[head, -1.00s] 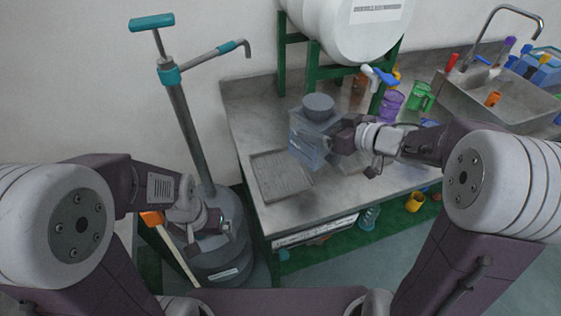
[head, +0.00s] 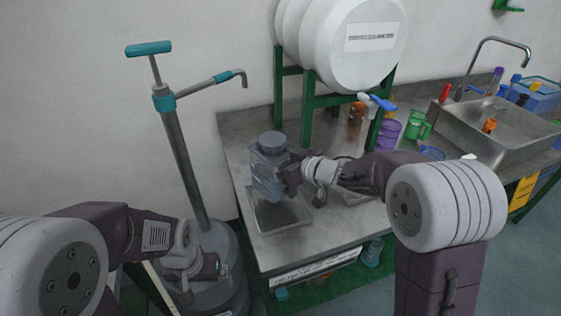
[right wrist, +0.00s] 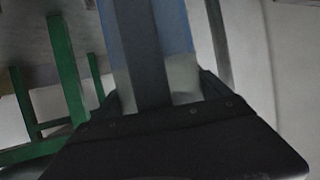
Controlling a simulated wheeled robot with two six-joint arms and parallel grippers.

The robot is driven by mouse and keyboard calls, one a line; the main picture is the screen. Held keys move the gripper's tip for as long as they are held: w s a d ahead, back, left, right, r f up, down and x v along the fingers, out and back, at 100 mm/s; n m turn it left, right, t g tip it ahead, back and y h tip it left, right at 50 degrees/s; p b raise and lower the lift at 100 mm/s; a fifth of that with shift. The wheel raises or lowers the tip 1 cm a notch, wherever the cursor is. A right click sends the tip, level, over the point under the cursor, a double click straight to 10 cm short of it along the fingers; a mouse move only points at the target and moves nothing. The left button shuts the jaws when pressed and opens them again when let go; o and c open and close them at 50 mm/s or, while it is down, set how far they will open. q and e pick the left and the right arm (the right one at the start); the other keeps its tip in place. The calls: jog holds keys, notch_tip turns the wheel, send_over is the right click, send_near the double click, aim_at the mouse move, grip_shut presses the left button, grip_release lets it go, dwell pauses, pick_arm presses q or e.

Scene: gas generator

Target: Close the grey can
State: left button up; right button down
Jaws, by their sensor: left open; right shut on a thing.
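A blue-grey can (head: 267,175) is upright above a shallow grey tray (head: 262,228) at the left end of the bench. A round grey piece (head: 271,142) sits at its top; I cannot tell whether it is a fitted cap or an open neck. My right gripper (head: 286,176) is shut on the can's right side. In the right wrist view, a blurred blue-grey surface (right wrist: 179,25) shows between dark gripper parts. My left gripper (head: 212,268) is open and empty, low in front of the pump's base.
A grey pump (head: 180,150) with teal handle stands left of the bench (head: 235,125). A white barrel (head: 345,45) rests on a green stand behind. Purple (head: 388,133) and green cups (head: 416,126) and a sink (head: 490,125) are to the right. Another grey flat piece is partly hidden behind my right arm.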

jog(key=shift+r, duration=0.1)
jog(key=shift+f+b, duration=1.15)
jog(key=shift+f, duration=0.85)
jog(key=shift+f, duration=0.15)
grip_release()
jog(key=shift+f, duration=0.1)
jog(key=shift+r, duration=0.2)
jog(key=p+v, duration=0.3)
jog(key=v, duration=0.9)
